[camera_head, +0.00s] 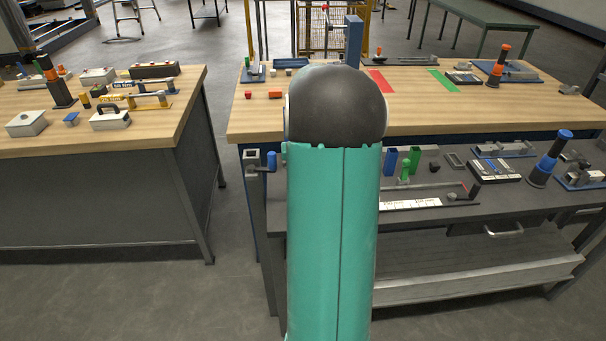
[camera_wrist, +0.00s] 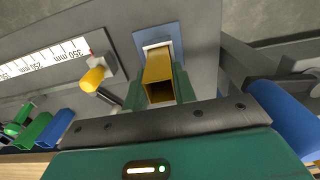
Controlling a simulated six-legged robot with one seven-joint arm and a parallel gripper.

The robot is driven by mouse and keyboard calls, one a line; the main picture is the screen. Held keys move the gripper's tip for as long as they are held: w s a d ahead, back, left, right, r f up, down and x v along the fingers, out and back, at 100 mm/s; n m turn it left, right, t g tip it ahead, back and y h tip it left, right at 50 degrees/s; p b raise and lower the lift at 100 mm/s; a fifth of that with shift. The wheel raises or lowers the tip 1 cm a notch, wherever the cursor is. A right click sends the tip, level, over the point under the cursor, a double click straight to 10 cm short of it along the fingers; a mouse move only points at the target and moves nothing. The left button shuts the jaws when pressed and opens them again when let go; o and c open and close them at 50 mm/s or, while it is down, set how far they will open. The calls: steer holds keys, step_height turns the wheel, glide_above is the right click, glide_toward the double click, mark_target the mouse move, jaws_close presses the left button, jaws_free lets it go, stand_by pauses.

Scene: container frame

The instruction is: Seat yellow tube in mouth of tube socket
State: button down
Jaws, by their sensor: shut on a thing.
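The yellow tube (camera_wrist: 159,72) is square and hollow, with its open near end facing the wrist camera. My gripper (camera_wrist: 165,86) is shut on it, with a green finger on each side. Beyond the tube lies a blue plate (camera_wrist: 175,31) with a pale, square-edged socket (camera_wrist: 152,46) on it. The tube's far end lines up with the socket and overlaps it in the wrist view; I cannot tell whether it is inside the mouth or just above it. In the head view my arm hides the gripper, the yellow tube and the socket.
On the grey shelf stand a blue block (camera_head: 390,161), a green block (camera_head: 414,158) and a white ruler strip (camera_head: 410,203). A large blue cylinder (camera_wrist: 287,118) is close on the right in the wrist view.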

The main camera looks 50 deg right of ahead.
steer(key=shift+f, duration=0.8)
steer(key=c, duration=1.1)
jaws_free()
steer(key=shift+o, duration=0.2)
steer(key=shift+r, duration=0.15)
step_height(320, 180, up, 14)
steer(key=shift+f, duration=0.2)
